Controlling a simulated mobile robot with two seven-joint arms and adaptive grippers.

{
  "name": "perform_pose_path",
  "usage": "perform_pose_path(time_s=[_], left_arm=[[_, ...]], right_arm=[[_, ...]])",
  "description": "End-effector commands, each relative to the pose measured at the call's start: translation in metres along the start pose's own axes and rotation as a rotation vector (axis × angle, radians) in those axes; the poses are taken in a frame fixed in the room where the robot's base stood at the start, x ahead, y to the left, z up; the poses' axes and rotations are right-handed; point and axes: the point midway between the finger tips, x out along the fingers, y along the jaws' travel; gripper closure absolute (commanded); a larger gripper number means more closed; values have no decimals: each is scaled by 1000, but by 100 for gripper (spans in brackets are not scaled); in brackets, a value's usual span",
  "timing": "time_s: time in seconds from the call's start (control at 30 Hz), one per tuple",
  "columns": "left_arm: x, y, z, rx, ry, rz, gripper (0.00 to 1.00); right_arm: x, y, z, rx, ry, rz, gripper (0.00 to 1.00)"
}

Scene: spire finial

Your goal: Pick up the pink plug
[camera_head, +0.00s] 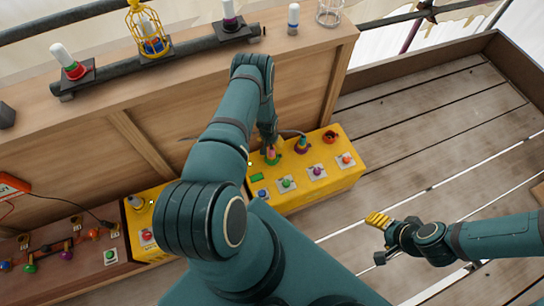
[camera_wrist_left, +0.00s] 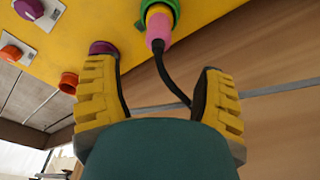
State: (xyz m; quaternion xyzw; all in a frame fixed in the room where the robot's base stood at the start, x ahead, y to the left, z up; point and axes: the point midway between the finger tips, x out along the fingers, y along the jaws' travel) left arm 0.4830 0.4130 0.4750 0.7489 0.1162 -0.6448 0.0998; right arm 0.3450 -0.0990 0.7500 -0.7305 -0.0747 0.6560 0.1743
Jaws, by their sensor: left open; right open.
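The pink plug (camera_wrist_left: 158,28) sits in a green ring socket (camera_wrist_left: 172,8) on the yellow box in the left wrist view. A black cable runs from its end back between my fingers. The plug also shows small in the head view (camera_head: 271,154), partly hidden by my left arm. My left gripper (camera_wrist_left: 158,95) is open, with one yellow finger on either side of the cable and the plug beyond the fingertips, not held. My right gripper (camera_head: 378,238) is open and empty over the deck at the right in the head view.
Plank deck (camera_head: 430,140) at the right is clear. A second yellow box (camera_head: 150,250) stands at the left.

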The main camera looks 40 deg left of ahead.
Motion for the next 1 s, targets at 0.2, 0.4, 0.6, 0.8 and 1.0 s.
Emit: perform_pose_path(time_s=[0.2,0.4,0.6,0.8,1.0], left_arm=[[34,0,0,0,1,0,30],[45,1,2,0,0,0,30],[75,4,7,1,0,0,30],[90,3,5,0,1,-1,30],[90,3,5,0,0,0,30]], right_arm=[[11,4,-1,-1,5,0,33],[14,5,-2,-1,7,0,33],[24,9,-3,-2,12,1,33],[30,11,-4,-2,16,1,33],[29,11,-4,-2,16,1,33]])
